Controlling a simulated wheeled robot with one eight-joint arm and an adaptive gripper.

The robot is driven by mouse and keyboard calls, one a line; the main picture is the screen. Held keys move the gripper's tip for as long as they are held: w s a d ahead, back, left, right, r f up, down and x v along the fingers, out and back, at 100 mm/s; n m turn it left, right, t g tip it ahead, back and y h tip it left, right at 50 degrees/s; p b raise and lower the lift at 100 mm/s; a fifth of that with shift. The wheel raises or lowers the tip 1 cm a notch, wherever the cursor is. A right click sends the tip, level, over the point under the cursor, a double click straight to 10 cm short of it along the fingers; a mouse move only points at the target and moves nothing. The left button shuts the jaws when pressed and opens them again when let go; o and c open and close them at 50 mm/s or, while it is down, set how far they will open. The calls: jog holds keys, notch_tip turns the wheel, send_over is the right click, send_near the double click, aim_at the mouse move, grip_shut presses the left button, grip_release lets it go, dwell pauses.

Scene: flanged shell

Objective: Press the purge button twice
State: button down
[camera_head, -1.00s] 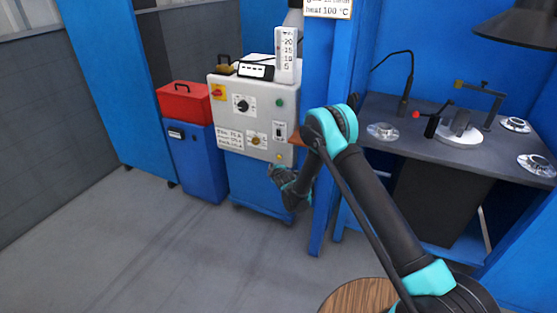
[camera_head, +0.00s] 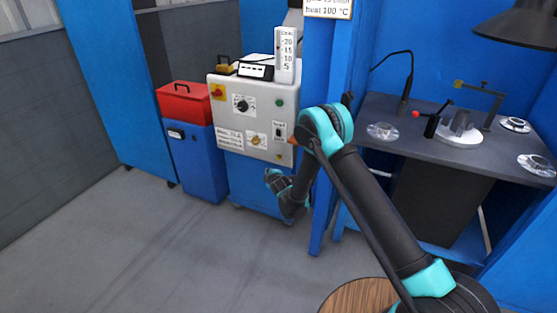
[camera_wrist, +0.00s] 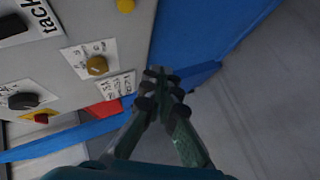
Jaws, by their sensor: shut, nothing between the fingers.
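The grey control panel (camera_head: 255,120) stands on a blue cabinet, its front carrying several buttons and knobs. A small yellow button (camera_head: 279,157) sits low at its right edge. A yellow button also shows at the top of the wrist view (camera_wrist: 126,5). A green button (camera_head: 280,103) sits higher up. I cannot read which one is labelled purge. My gripper (camera_head: 270,175) is below the panel's lower right part, in front of the blue cabinet. In the wrist view my gripper (camera_wrist: 162,74) is shut and empty, its fingertips apart from the yellow button.
A yellow knob (camera_wrist: 97,65) and a black knob (camera_wrist: 24,101) are on the panel. A red toolbox (camera_head: 184,102) stands left on a blue box. A blue post (camera_head: 325,220) rises right of the cabinet, before a workbench (camera_head: 455,155). The left floor is clear.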

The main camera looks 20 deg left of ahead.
jog(key=shift+w+d, duration=0.15)
jog(key=shift+w, duration=2.05)
jog(key=shift+w+d, duration=0.15)
jog(key=shift+w, duration=2)
jog(key=shift+w, duration=0.1)
jog(key=shift+w, duration=0.35)
jog(key=shift+w+d, duration=0.1)
jog(key=shift+w, duration=0.4)
jog(key=shift+s, duration=0.95)
jog(key=shift+s, duration=0.1)
jog(key=shift+s+a, duration=0.15)
jog(key=shift+s, duration=1.05)
jog(key=shift+s+a, duration=0.15)
jog(key=shift+s, duration=1.05)
